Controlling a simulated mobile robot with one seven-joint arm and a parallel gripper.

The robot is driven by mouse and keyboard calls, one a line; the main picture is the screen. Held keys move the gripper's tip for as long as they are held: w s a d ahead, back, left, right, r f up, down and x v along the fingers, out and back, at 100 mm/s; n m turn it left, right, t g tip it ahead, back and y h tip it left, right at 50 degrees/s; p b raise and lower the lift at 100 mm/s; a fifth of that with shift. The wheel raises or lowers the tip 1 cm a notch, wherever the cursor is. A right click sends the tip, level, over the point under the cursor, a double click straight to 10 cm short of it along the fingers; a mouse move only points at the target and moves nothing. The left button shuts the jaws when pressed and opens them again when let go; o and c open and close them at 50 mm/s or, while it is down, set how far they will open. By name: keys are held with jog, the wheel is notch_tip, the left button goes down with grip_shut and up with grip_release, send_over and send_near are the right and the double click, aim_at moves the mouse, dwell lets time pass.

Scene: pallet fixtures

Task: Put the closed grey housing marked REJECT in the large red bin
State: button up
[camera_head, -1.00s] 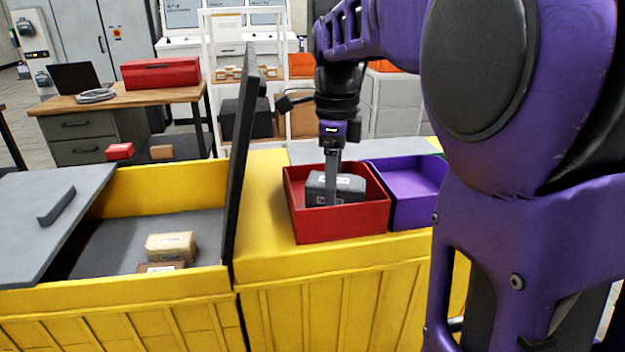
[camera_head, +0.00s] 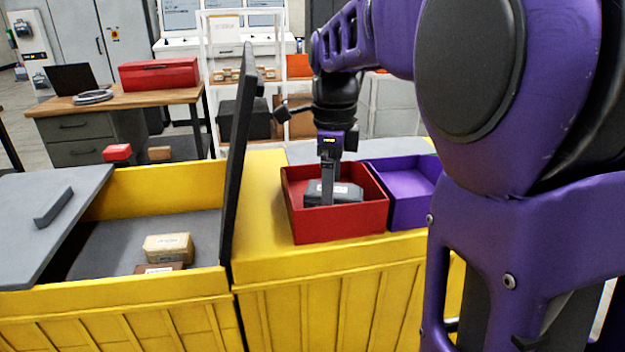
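The grey housing (camera_head: 345,193) is inside the large red bin (camera_head: 340,227), low between its walls, with a white label on top too small to read. My gripper (camera_head: 327,200) reaches down into the bin at the housing's left part. One finger shows in front of the housing; the other is hidden, so I cannot tell whether it still grips. The housing's underside is hidden by the bin's front wall.
A purple bin (camera_head: 405,195) stands right of the red bin on the yellow fixture (camera_head: 258,225). Left is an open yellow crate (camera_head: 150,285) with a tan box (camera_head: 168,247) and a brown box (camera_head: 160,268). A dark upright lid (camera_head: 238,160) stands between.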

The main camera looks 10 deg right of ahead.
notch_tip(320, 180, up, 12)
jog(key=p, duration=0.2)
jog(key=shift+d, duration=0.1)
dwell(0.3)
